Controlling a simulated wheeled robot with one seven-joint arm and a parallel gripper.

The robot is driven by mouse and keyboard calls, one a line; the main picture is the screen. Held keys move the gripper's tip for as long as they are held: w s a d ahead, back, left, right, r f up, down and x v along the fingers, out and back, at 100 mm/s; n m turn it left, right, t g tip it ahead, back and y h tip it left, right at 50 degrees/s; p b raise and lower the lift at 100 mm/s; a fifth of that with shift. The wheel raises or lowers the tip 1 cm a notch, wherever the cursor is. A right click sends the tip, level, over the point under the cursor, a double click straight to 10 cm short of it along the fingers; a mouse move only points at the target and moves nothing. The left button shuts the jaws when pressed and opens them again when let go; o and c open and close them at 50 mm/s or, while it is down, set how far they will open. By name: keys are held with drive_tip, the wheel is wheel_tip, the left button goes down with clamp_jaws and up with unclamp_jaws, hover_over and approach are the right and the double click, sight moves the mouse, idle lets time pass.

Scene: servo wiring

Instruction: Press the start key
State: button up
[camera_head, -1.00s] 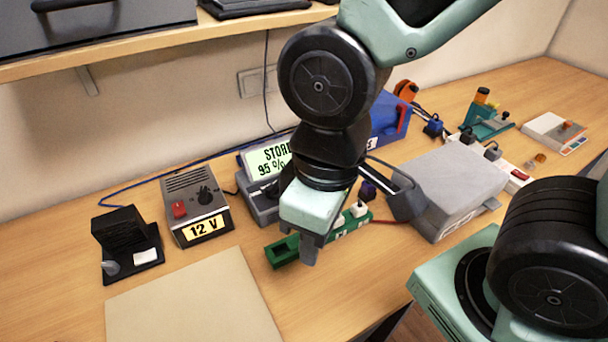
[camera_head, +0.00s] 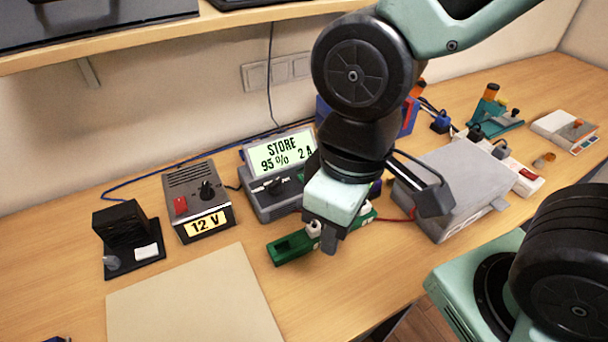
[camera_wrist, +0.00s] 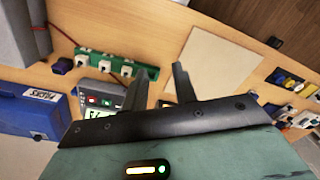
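The charger (camera_head: 280,206) stands on the bench with a tilted lit display (camera_head: 270,153) reading "STORE 95 % 2 A". In the wrist view its front panel (camera_wrist: 84,91) shows a small red key (camera_wrist: 92,100) and a green key (camera_wrist: 107,102). I cannot read a label that tells which is the start key. My gripper (camera_head: 322,246) points down in front of the charger's right side, over the green connector board (camera_head: 290,249). In the wrist view my gripper (camera_wrist: 160,72) has its two fingers apart with nothing between them.
A 12 V power supply (camera_head: 196,190) and a black stand (camera_head: 125,231) are to the left. A grey box (camera_head: 455,185) is to the right, with a red cable. A beige mat (camera_head: 190,300) lies clear in front. A shelf (camera_head: 140,48) overhangs the back.

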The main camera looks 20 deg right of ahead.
clamp_jaws()
idle(1.5)
